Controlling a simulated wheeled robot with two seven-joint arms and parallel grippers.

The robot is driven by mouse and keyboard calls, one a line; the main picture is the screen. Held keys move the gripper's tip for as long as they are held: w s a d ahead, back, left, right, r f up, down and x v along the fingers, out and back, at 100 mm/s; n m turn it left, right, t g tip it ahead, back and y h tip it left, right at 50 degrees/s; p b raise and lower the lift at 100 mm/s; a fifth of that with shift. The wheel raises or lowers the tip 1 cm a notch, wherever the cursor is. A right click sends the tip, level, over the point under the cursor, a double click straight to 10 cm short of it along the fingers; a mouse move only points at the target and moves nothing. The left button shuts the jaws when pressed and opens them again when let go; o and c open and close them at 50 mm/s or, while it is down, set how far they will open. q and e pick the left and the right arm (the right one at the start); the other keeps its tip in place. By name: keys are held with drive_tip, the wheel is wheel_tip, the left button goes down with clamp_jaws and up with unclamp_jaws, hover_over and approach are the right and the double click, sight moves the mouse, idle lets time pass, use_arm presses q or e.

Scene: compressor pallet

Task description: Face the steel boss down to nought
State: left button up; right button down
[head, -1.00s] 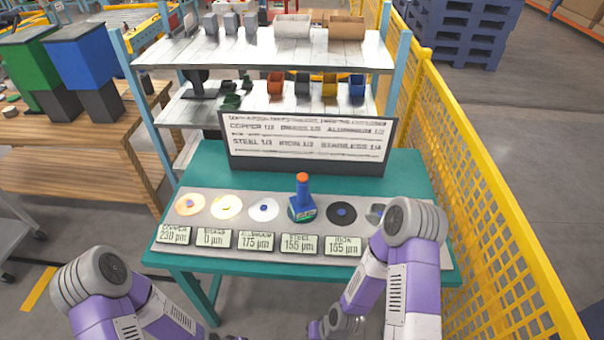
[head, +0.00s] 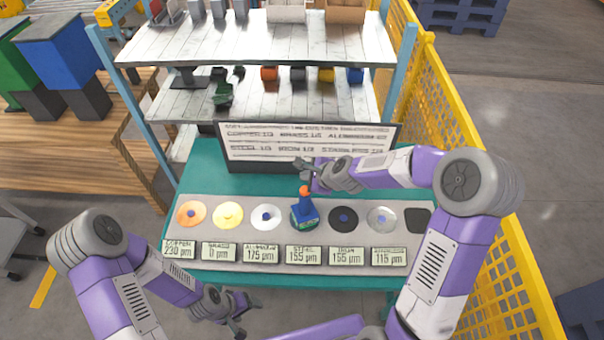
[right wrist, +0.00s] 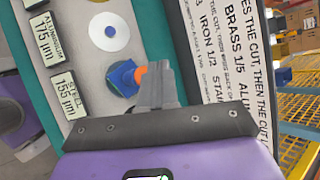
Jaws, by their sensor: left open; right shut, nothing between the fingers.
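A blue tool (head: 304,216) with an orange knob stands upright on the steel station, the fourth along the grey strip, and hides the steel boss. The steel readout (head: 303,254) shows 155 µm. The tool (right wrist: 121,79) also shows in the right wrist view. My right gripper (head: 306,172) is shut and empty just behind the orange knob. In the right wrist view its fingertips (right wrist: 157,68) look close beside the knob; I cannot tell whether they touch. My left gripper (head: 240,318) is open and empty in front of the table's front edge.
The copper (head: 191,215), brass (head: 228,215), aluminium (head: 266,217), iron (head: 343,218) and stainless (head: 381,219) discs share the strip. A dark pad (head: 418,220) lies at its right end. A sign board (head: 250,152) stands behind; a yellow fence (head: 465,190) runs right.

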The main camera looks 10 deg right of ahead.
drive_tip(key=r, duration=0.1)
drive_tip(key=w+r+m, duration=0.1)
drive_tip(key=r, duration=0.1)
drive_tip(key=shift+w+d, duration=0.2)
drive_tip(key=shift+f, duration=0.15)
drive_tip(key=b, duration=0.6)
hover_over(305, 191)
drive_tip(key=shift+t, duration=0.3)
drive_tip(key=f, duration=0.7)
drive_tip(key=shift+s+d+f, duration=0.25)
drive_tip(key=shift+f, duration=0.05)
drive_tip(key=shift+f+b, duration=0.55)
drive_tip(key=shift+b, duration=0.2)
drive_tip(key=shift+f+b, duration=0.4)
drive_tip(key=shift+b, duration=0.15)
